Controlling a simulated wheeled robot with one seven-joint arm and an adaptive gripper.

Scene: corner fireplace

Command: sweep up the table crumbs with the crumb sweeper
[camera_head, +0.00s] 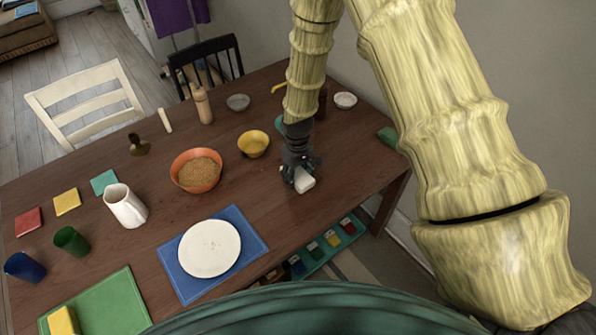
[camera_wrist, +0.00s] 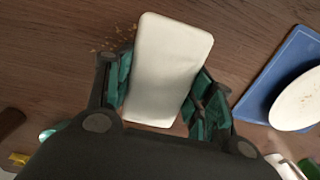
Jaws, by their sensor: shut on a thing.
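The crumb sweeper is a white, rounded block. It shows in the head view (camera_head: 305,182) near the table's right front edge and fills the middle of the wrist view (camera_wrist: 168,62). My gripper (camera_head: 298,170) is shut on it, with a teal-padded finger on each side in the wrist view (camera_wrist: 160,95). The sweeper is low over the table; I cannot tell whether it touches the wood. Small tan crumbs (camera_wrist: 118,38) lie on the table just left of the sweeper in the wrist view. The sweeper may hide more crumbs. I cannot make out crumbs in the head view.
A white plate (camera_head: 210,248) on a blue placemat (camera_head: 250,222) lies to the left. An orange bowl (camera_head: 180,181), yellow bowl (camera_head: 253,144) and white pitcher (camera_head: 124,206) stand farther left. The wooden table (camera_head: 335,160) is bare just right of my gripper.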

